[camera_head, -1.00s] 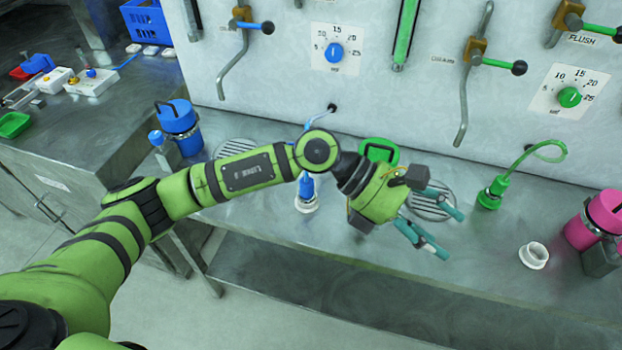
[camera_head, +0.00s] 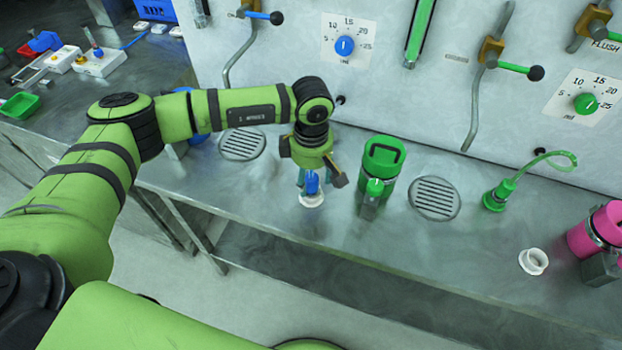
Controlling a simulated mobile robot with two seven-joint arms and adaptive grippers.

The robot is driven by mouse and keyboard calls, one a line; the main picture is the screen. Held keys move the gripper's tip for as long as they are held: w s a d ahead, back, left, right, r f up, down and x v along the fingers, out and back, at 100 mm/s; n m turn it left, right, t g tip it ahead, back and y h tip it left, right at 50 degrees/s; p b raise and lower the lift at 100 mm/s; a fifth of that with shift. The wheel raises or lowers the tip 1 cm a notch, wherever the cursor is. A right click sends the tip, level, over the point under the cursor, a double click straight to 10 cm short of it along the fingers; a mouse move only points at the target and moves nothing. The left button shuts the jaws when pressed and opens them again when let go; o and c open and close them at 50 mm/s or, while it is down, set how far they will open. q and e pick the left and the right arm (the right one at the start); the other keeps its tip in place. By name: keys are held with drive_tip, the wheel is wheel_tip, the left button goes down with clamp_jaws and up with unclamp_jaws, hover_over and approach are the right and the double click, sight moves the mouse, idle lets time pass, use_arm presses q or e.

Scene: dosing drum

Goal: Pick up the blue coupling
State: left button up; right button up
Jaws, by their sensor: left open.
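The blue coupling (camera_head: 312,183) stands upright in a white ring-shaped holder (camera_head: 312,200) on the steel counter, in the head view. My left gripper (camera_head: 310,182) points down right over it, with its teal fingers around the coupling's upper part. The gripper is open, and the picture is too small to tell whether a finger touches the coupling. The hose behind the coupling is hidden by my left arm. My right gripper is not in view.
A green canister (camera_head: 381,160) stands close to the right of my left gripper. Beyond it are a drain grate (camera_head: 434,198), a green coupling (camera_head: 496,196), an empty white holder (camera_head: 533,261) and a pink canister (camera_head: 597,232). The counter front is clear.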

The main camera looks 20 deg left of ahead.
use_arm(q)
drive_tip(key=shift+w+f, duration=0.15)
drive_tip(key=shift+f, duration=0.45)
drive_tip(key=shift+r, duration=0.1)
clamp_jaws()
drive_tip(key=shift+d, duration=0.1)
drive_tip(key=shift+r, duration=0.3)
wheel_tip(320, 180, up, 8)
drive_tip(key=b, duration=0.3)
drive_tip(key=shift+r+b, duration=0.25)
drive_tip(key=shift+b, duration=0.1)
drive_tip(key=shift+r, duration=0.45)
